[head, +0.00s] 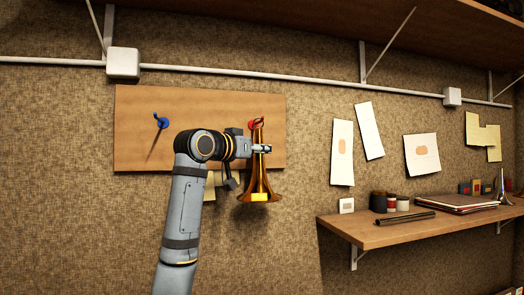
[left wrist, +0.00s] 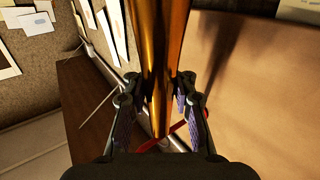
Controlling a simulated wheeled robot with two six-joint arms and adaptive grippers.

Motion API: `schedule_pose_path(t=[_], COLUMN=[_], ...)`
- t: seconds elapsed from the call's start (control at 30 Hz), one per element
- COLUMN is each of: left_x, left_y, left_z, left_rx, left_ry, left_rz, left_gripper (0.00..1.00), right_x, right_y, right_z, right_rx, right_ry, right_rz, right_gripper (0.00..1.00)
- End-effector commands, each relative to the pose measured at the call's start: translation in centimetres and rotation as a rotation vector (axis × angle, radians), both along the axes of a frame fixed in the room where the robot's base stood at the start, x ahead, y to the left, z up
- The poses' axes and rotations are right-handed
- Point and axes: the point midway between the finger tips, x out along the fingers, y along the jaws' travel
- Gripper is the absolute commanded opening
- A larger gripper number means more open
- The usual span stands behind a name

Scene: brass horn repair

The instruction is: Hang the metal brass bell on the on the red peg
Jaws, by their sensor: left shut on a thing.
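The brass bell (head: 260,185) is upright in the head view, flared end down, in front of the wooden board. My left gripper (head: 262,148) is shut on its narrow tube; in the left wrist view the tube (left wrist: 163,50) runs between the two fingers (left wrist: 161,105). The red peg (head: 253,124) is on the board's right part, at the bell's narrow top end. Red parts of the peg (left wrist: 146,146) show beside the tube's end in the left wrist view. I cannot tell whether the bell hangs on the peg or is only in front of it. My right gripper is not in view.
The wooden board (head: 215,105) also carries a blue peg (head: 161,122) at left. A wall shelf (head: 375,235) at right holds jars, papers and a second, silvery bell (head: 502,188). Paper notes hang on the wall. The wall below the bell is clear.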

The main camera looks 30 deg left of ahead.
Motion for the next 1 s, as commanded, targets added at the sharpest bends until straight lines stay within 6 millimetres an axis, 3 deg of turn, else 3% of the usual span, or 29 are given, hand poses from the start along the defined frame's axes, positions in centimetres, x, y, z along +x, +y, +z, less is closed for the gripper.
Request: schedule_pose_path(t=[0.13, 0.17, 0.4, 0.77, 0.87, 1.0], left_x=[0.0, 0.0, 0.0, -0.5, -2.1, -5.7], left_y=[0.0, 0.0, 0.0, 0.1, 0.3, 0.6], left_z=[0.0, 0.0, 0.0, 0.0, 0.0, 0.1], left_rx=[0.0, 0.0, 0.0, 0.0, 0.002, 0.004], left_ry=[0.0, 0.0, 0.001, 0.001, -0.001, 0.0], left_rz=[0.0, 0.0, 0.0, 0.001, 0.004, 0.008], left_gripper=[0.0, 0.2, 0.53, 0.53, 0.53, 0.53], right_x=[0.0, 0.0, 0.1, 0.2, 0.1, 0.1], right_y=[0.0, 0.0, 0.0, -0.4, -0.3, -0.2], right_z=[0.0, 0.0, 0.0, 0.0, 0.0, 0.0], right_rx=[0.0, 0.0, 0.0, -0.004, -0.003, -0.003], right_ry=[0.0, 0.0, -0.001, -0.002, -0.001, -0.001], right_rz=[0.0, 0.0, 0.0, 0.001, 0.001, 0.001], right_gripper=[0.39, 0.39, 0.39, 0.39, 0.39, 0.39])
